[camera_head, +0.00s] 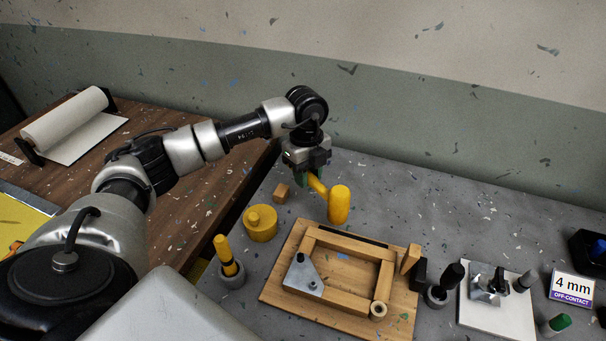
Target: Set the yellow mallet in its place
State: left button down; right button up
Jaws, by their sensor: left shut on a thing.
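The yellow mallet (339,205) is in the grip of my left gripper (313,178). The gripper is shut on its handle, and the thick cylindrical head hangs to the right, near the back edge of the wooden board. I cannot tell whether the head touches the table. The fingers partly hide the handle. No place for the mallet can be told for certain. My right gripper is not in view.
A wooden frame (335,285) with a metal corner plate (302,276) lies on the board (276,290).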

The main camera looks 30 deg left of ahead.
pick_arm(q)
jog(key=n, duration=0.2)
jog(key=a+n, duration=0.1)
jog(key=n, duration=0.1)
jog(key=shift+w+a+f, duration=0.1)
jog(key=shift+w+f, duration=0.15)
jog(key=shift+f, duration=0.1)
jog(key=n, duration=0.2)
jog(key=shift+w+a+f+n+t, duration=0.15)
jog(key=shift+a+n+t, duration=0.15)
jog(key=shift+a, duration=0.05)
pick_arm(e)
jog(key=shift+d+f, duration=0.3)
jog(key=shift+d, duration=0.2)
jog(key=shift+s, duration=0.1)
pick_arm(q)
jog(key=shift+a, duration=0.25)
jog(key=b, duration=0.3)
send_over(302, 203)
jog(key=shift+f, duration=2.25)
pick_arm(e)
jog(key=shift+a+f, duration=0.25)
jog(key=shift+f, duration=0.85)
pick_arm(q)
jog(key=shift+r+p, duration=0.1)
jog(key=shift+p, duration=0.5)
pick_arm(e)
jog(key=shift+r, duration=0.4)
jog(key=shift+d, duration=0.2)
